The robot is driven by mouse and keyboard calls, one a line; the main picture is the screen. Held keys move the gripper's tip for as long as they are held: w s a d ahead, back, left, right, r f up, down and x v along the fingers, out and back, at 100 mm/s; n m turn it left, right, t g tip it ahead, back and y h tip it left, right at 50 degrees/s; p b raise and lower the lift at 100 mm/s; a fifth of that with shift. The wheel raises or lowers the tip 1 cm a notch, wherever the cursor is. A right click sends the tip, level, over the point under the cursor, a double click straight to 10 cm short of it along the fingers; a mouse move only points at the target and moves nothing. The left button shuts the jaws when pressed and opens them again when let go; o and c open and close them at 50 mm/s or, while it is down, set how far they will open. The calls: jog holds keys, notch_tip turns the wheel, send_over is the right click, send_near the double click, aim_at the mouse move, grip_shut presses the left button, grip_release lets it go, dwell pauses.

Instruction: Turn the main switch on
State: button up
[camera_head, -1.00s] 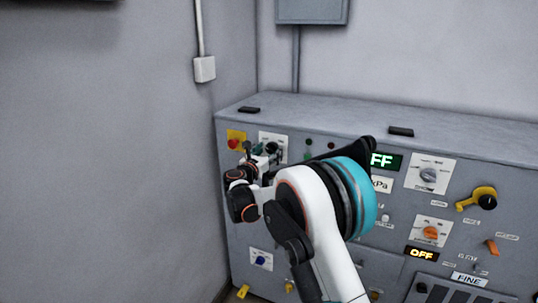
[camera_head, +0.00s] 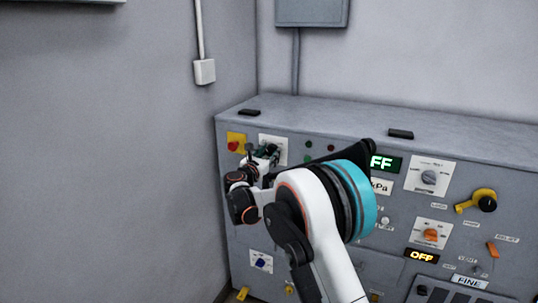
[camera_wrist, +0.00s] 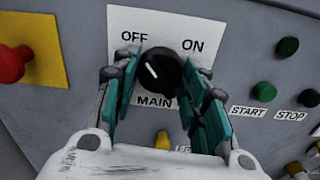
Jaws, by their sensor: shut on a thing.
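The main switch (camera_wrist: 160,70) is a round black knob on a white plate (camera_wrist: 120,18) labelled OFF, ON and MAIN. Its white pointer line slants up-left, toward OFF. My gripper (camera_wrist: 165,66) has its teal fingers on the left and right sides of the knob and is shut on it. In the head view my gripper (camera_head: 268,153) is at the white plate (camera_head: 281,144) at the panel's upper left, and it largely hides the knob.
A red button (camera_wrist: 10,64) on a yellow plate is left of the switch. Green START (camera_wrist: 264,92) and black STOP (camera_wrist: 309,98) buttons are to the right. A yellow knob (camera_wrist: 162,140) is below.

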jog(key=m, duration=0.4)
jog(key=shift+p, duration=0.4)
jog(key=m, duration=0.4)
jog(key=shift+m, duration=0.4)
jog(key=m+p, duration=0.1)
jog(key=m, duration=0.3)
jog(key=shift+m, duration=2)
jog(key=o, duration=1.1)
